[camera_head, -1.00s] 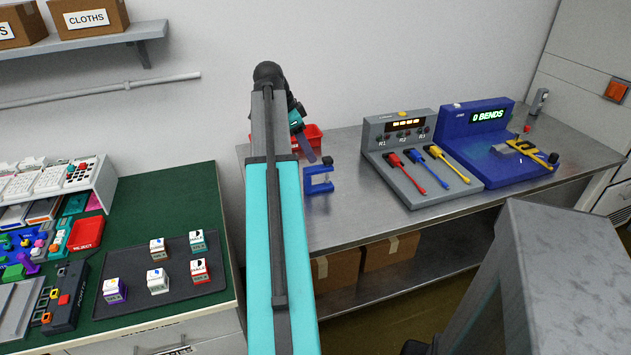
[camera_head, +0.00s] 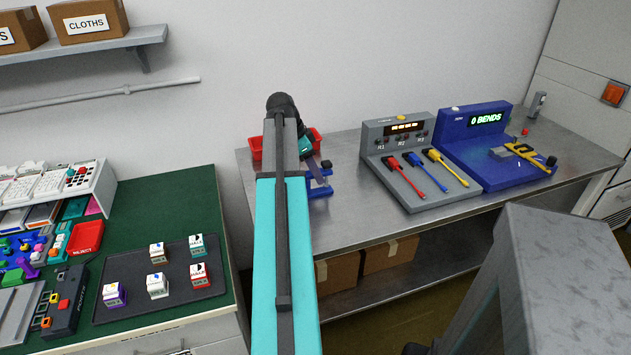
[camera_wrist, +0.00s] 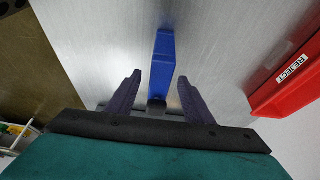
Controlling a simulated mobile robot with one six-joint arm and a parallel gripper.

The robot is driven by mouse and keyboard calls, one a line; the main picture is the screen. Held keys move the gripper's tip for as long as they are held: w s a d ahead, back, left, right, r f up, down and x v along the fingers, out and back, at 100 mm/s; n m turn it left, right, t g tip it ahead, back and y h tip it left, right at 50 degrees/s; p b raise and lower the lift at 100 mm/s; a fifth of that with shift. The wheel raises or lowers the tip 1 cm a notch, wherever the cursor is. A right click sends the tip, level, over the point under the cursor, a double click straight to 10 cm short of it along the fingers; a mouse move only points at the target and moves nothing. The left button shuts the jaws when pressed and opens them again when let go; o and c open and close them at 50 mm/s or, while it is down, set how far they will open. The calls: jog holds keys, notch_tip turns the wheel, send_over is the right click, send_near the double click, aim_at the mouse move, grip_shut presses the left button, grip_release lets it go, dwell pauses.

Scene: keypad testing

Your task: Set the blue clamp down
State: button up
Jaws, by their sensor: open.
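The blue clamp (camera_head: 319,190) stands on the metal bench, near its left end. In the wrist view the clamp (camera_wrist: 163,62) shows as a narrow blue shape on the bare metal, with its lower end between my fingers. My gripper (camera_wrist: 160,78) is open, one dark finger on each side of the clamp with visible gaps. In the head view my arm and wrist partly hide the clamp, and the fingertips are hard to make out there.
A red reject bin (camera_wrist: 290,80) lies close to the right in the wrist view. Bare bench lies between the clamp and the grey station.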

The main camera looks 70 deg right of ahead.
aim_at(322, 189)
jog(key=shift+s+d+f, duration=0.1)
jog(key=shift+s+f, duration=0.05)
jog(key=shift+f, duration=0.25)
jog(key=shift+f, duration=0.1)
jog(key=shift+w+p+x, duration=0.15)
jog(key=shift+p+x, duration=0.1)
jog(key=shift+x, duration=1)
jog(key=shift+w+p+x, duration=0.15)
jog(key=shift+p+x, duration=0.05)
jog(key=shift+x, duration=1.05)
jog(key=shift+f, duration=0.15)
grip_shut()
